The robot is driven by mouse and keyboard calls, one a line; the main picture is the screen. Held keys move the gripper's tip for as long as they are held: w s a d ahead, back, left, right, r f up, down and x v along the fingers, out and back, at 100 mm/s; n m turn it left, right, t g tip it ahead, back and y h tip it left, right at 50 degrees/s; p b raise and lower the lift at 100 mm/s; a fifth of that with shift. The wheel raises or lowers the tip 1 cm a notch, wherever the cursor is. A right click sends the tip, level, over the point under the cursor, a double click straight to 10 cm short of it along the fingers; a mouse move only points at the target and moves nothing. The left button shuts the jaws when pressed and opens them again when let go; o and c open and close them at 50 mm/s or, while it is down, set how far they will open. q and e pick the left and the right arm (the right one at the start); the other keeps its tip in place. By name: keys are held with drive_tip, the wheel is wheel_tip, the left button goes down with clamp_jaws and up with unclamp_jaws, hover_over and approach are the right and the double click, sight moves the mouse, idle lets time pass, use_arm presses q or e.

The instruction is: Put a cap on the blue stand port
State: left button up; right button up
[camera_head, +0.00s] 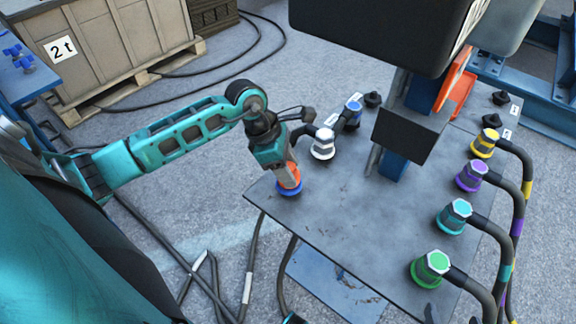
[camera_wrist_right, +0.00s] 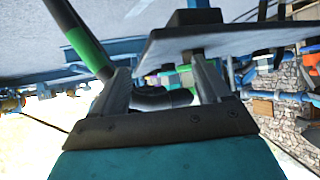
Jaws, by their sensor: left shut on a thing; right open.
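My left gripper (camera_head: 287,168) reaches down over the near left corner of the stand's top plate. It is shut on an orange piece (camera_head: 289,176), which looks like a cap; the fingers partly hide it. The piece sits right over a blue ring (camera_head: 290,189) at that corner, which looks like the blue stand port. I cannot tell whether it is fully seated. My right gripper (camera_wrist_right: 163,80) is open in the right wrist view, its two fingers apart, with a dark curved cable or hose showing behind the gap.
The grey plate (camera_head: 340,215) carries a white connector (camera_head: 323,145) and a blue connector (camera_head: 353,110) behind my left gripper. Green (camera_head: 431,268), teal (camera_head: 455,215), purple (camera_head: 471,175) and yellow (camera_head: 485,142) cable connectors line its right side. A dark box (camera_head: 385,35) overhangs the back.

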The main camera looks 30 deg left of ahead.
use_arm(q)
drive_tip(key=shift+f, duration=0.2)
use_arm(e)
drive_tip(key=shift+f, duration=0.25)
use_arm(q)
drive_tip(key=o, duration=1.2)
drive_tip(key=shift+o, duration=0.2)
drive_tip(key=p+v, duration=0.2)
drive_tip(key=v, duration=1.1)
use_arm(e)
wheel_tip(320, 180, up, 2)
drive_tip(key=shift+r, duration=0.1)
